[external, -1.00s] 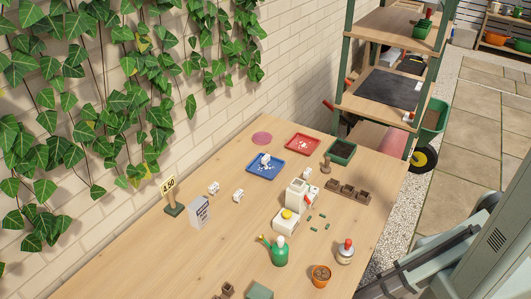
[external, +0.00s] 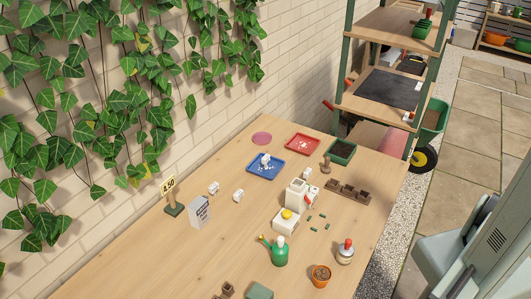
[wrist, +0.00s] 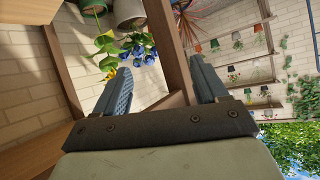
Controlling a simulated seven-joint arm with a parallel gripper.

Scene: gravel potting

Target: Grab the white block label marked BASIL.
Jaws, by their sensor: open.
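Several small white blocks are on the wooden table in the external view. One white block (external: 213,188) and another white block (external: 238,195) lie left of the middle. A third white block (external: 306,173) lies farther back, right of the blue tray. Another white block (external: 265,159) is on the blue tray. Any lettering on them is too small to read, so I cannot tell which is marked BASIL. My gripper (wrist: 162,72) shows in the wrist view, open and with nothing between its fingers. It is away from the table and outside the external view.
The blue tray (external: 278,173) and a red tray (external: 316,146) hold white bits. A price sign (external: 170,191), a grey box (external: 199,212), a white dispenser (external: 286,222), a green sprayer (external: 279,254) and a terracotta pot (external: 320,275) stand around. The table's left front is clear.

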